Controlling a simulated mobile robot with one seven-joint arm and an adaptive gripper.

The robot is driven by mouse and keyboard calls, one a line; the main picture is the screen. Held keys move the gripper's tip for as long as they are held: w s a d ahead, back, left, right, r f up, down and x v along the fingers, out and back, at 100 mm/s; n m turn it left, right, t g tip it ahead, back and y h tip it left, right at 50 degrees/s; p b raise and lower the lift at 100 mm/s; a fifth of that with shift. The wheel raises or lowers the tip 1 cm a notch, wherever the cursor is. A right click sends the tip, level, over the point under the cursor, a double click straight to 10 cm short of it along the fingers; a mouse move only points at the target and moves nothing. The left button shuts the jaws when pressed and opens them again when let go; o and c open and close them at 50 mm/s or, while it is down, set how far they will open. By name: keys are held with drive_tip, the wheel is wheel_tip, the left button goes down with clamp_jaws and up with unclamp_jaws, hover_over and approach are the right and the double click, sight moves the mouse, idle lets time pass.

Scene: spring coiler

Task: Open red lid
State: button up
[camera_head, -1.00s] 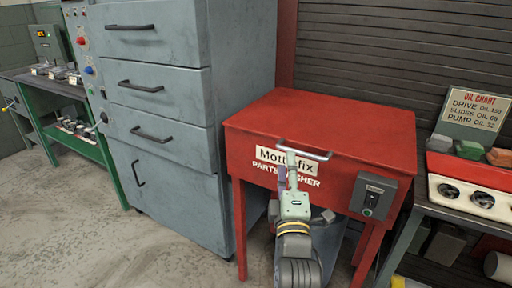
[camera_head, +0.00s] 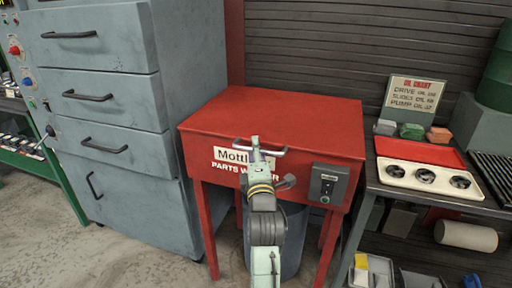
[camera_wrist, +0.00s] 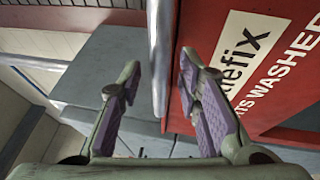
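The red lid (camera_head: 275,117) is the flat top of the red parts washer and lies closed. Its pale bar handle (camera_head: 276,153) runs along the front edge. My gripper (camera_head: 257,147) is in front of the washer and covers part of the handle in the head view. In the wrist view the handle (camera_wrist: 158,55) reaches down between the two purple-padded fingers of my gripper (camera_wrist: 158,82). The fingers stand apart, with gaps on both sides of the bar. I cannot tell exactly how deep the bar sits between them.
A grey switch box (camera_head: 328,184) is on the washer's front, right of my gripper. A grey drawer cabinet (camera_head: 115,110) stands close on the left. A bench (camera_head: 430,192) on the right holds a red-and-cream tray (camera_head: 408,180) and an oil chart (camera_head: 414,95).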

drive_tip(key=shift+w, duration=0.15)
drive_tip(key=shift+c, duration=0.2)
clamp_jaws()
idle(0.7)
